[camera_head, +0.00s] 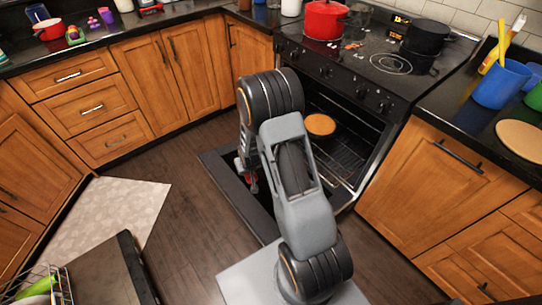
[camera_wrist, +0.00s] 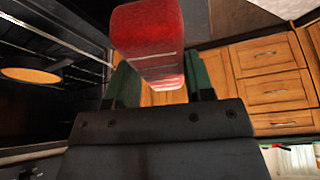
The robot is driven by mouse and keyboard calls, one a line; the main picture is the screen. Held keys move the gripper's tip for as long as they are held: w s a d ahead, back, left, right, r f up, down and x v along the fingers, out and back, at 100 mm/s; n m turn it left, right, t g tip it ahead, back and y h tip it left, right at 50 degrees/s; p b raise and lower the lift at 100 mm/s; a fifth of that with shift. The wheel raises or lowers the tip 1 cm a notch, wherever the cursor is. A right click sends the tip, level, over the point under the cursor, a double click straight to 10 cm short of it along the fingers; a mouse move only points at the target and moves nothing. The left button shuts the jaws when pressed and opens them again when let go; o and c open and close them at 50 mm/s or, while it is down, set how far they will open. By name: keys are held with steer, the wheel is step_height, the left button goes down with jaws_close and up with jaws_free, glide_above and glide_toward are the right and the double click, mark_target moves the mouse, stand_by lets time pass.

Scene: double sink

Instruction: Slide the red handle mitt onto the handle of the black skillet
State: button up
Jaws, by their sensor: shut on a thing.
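The red handle mitt (camera_wrist: 148,38) is between the green fingers of my gripper (camera_wrist: 160,82) in the wrist view, and the gripper is shut on it. The mitt sticks out past the fingertips. In the head view a small bit of red mitt (camera_head: 252,184) shows beside my arm, low at the open oven door; the arm hides most of the gripper. A round orange-topped thing (camera_head: 320,125), perhaps food in the black skillet, sits on the oven rack. It also shows at the left in the wrist view (camera_wrist: 30,75).
The oven door (camera_head: 226,178) is folded down and the rack (camera_head: 345,160) is inside. A red pot (camera_head: 324,20) and a black pot (camera_head: 428,36) stand on the stove. Wooden cabinets (camera_head: 85,108) line the left. The floor (camera_head: 185,220) left of my arm is clear.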

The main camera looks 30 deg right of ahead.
steer(key=w+d+f+m+g+h+b, duration=0.15)
steer(key=w+d+f+m+b, duration=0.45)
steer(key=w+d+f+b, duration=0.7)
steer(key=s+d+r+m+g+h+b, duration=0.1)
steer(key=d+r+m, duration=0.3)
steer(key=m, duration=0.5)
steer(key=shift+d+r+g+h+b, duration=0.3)
steer(key=shift+d+g+h+b, duration=0.4)
steer(key=shift+g+h+b, duration=0.05)
steer(key=shift+b, duration=0.4)
steer(key=shift+w+d+f+b, duration=0.25)
steer(key=shift+d+f, duration=0.4)
steer(key=shift+d, duration=1.65)
steer(key=shift+w+d+f+b, duration=0.2)
steer(key=shift+w+d+f, duration=0.35)
steer(key=shift+d, duration=1.75)
steer(key=shift+w+d+f+b, duration=0.2)
steer(key=shift+d+f, duration=0.55)
steer(key=shift+d, duration=1.55)
steer(key=shift+d, duration=0.15)
